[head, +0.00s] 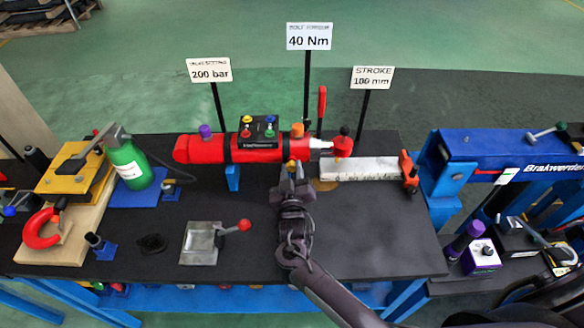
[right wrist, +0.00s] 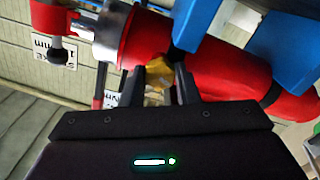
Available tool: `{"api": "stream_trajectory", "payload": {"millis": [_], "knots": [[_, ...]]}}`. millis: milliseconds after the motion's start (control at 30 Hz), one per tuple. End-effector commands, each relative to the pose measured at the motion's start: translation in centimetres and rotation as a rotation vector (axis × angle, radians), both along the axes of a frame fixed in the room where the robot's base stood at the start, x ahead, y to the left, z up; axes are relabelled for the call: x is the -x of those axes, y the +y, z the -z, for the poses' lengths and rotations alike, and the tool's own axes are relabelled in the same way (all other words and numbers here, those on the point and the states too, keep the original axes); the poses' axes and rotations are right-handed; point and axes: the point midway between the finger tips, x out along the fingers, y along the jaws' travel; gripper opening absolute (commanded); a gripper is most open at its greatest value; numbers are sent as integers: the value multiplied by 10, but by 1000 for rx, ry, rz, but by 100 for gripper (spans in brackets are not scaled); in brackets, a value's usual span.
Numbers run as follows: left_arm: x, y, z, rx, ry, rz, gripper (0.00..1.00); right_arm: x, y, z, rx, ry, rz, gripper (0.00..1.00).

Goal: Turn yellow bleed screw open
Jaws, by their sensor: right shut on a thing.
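The red cylinder (head: 200,149) lies across the back of the black bench, with black bands around it. The yellow bleed screw (right wrist: 157,74) sits at the cylinder's side, between my right gripper's two fingers. In the head view only a small yellow bit (head: 291,162) shows at the fingertips. My right gripper (head: 292,170) is shut on the yellow screw; it also shows in the right wrist view (right wrist: 152,85). The fingers hide part of the screw, and its turn angle cannot be told. My left gripper is not in view.
Colored knobs (head: 258,126) top the cylinder. A white measuring bar (head: 360,169) lies to its right. A metal plate with a red-knobbed lever (head: 203,243) stands front left. A green bottle (head: 130,163) and red shackle (head: 42,229) are farther left. The bench's front right (head: 385,245) is clear.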

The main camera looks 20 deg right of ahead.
Motion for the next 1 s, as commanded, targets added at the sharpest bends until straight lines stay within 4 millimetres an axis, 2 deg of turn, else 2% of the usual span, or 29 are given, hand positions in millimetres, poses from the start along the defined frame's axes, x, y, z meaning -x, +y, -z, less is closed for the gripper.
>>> {"api": "stream_trajectory", "payload": {"millis": [500, 1000], "knots": [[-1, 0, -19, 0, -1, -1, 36, 0, 1, 0, 397, 116, -2, 5], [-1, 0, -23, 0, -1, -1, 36, 0, 1, 1, 524, 153, -2, 5]]}}
